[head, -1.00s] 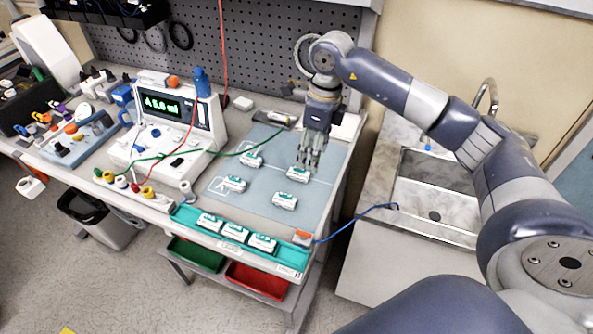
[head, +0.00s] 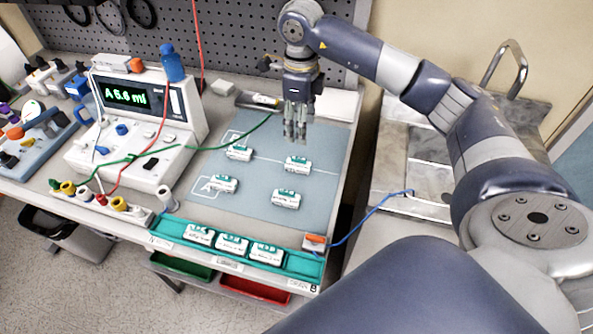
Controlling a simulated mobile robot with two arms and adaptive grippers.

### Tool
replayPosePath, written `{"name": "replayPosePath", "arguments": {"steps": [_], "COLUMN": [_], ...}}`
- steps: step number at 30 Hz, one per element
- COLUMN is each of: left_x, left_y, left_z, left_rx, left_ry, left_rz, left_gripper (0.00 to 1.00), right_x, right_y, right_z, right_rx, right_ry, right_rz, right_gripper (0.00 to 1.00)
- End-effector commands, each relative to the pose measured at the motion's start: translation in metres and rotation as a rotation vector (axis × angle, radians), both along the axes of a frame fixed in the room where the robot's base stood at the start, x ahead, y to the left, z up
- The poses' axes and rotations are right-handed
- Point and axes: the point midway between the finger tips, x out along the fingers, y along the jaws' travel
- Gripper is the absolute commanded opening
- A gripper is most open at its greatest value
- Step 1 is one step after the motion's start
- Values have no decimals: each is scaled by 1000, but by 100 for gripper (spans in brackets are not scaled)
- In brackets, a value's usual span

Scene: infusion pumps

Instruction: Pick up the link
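Nothing in view is clearly labelled as the link, and I cannot tell which item it is. Small white-and-green modules lie on the grey-blue mat (head: 255,206): back left (head: 239,152), back right (head: 298,165), front left (head: 221,184) and front right (head: 287,199). My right gripper (head: 295,136) points down over the back of the mat, behind and apart from the back-right module. No object shows in its fingers; their gap is too small to judge. My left gripper is out of view.
A green tray (head: 166,232) with three more modules lies along the front edge. A pump with a lit display (head: 125,96) and red and green leads stands left. An orange block (head: 315,240) with a blue cable (head: 365,220) sits front right. A sink (head: 430,178) is right.

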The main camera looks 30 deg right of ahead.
Motion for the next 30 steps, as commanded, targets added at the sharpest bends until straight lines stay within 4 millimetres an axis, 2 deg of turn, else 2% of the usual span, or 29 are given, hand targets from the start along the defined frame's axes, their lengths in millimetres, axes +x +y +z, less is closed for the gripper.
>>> {"name": "replayPosePath", "arguments": {"steps": [1,4,7,12,21,26,30], "left_x": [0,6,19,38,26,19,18], "left_y": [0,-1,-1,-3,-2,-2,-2], "left_z": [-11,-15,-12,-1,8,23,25], "left_rx": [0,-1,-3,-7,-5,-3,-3], "left_ry": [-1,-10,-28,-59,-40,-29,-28], "left_rz": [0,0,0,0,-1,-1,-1], "left_gripper": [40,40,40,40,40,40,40], "right_x": [0,0,0,-1,0,-1,0], "right_y": [0,0,0,1,2,4,4], "right_z": [-11,-18,-27,-53,-79,-101,-119], "right_rx": [0,0,0,1,1,1,-1], "right_ry": [0,0,4,5,3,5,2], "right_rz": [0,0,0,-1,1,0,0], "right_gripper": [52,52,52,52,52,52,52]}}
